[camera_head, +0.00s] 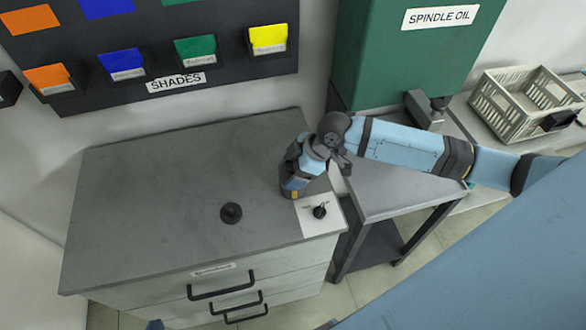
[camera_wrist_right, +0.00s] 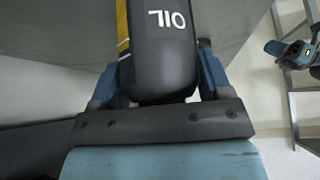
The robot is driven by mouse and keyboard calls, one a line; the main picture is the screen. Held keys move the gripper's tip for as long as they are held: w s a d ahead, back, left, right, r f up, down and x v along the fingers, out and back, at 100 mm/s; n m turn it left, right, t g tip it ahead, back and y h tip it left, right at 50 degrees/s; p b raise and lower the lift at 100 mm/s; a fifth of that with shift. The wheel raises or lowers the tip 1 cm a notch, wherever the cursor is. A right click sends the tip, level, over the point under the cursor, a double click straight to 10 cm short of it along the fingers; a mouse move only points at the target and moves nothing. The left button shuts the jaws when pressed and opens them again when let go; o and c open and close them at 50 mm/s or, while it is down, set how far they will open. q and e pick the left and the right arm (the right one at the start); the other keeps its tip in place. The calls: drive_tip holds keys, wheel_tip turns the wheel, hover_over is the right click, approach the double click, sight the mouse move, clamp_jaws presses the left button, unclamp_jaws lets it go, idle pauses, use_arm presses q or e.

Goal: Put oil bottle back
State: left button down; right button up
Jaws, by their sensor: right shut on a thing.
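The oil bottle (camera_wrist_right: 160,55) is black with white "OIL" lettering and a yellow stripe, and it sits between the fingers in the right wrist view. My right gripper (camera_wrist_right: 158,88) is shut on it. In the head view my right gripper (camera_head: 293,185) points down near the right end of the cabinet top, beside a white patch (camera_head: 310,226). The bottle is mostly hidden there, and I cannot tell if it touches the surface. Only a small blue piece, possibly my left gripper (camera_head: 155,325), shows at the bottom edge; its fingers are hidden.
A round black piece (camera_head: 231,213) stands on the cabinet top (camera_head: 150,200). A small black piece (camera_head: 320,211) stands on the white patch. The green "SPINDLE OIL" box (camera_head: 390,60) and a slatted crate (camera_head: 500,107) are behind. The cabinet's left half is clear.

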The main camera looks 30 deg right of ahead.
drive_tip(key=shift+f, duration=0.15)
drive_tip(key=o, duration=1.3)
drive_tip(key=shift+f, duration=0.15)
drive_tip(key=b+v, duration=0.1)
drive_tip(key=v, duration=1.1)
drive_tip(key=shift+a, duration=0.1)
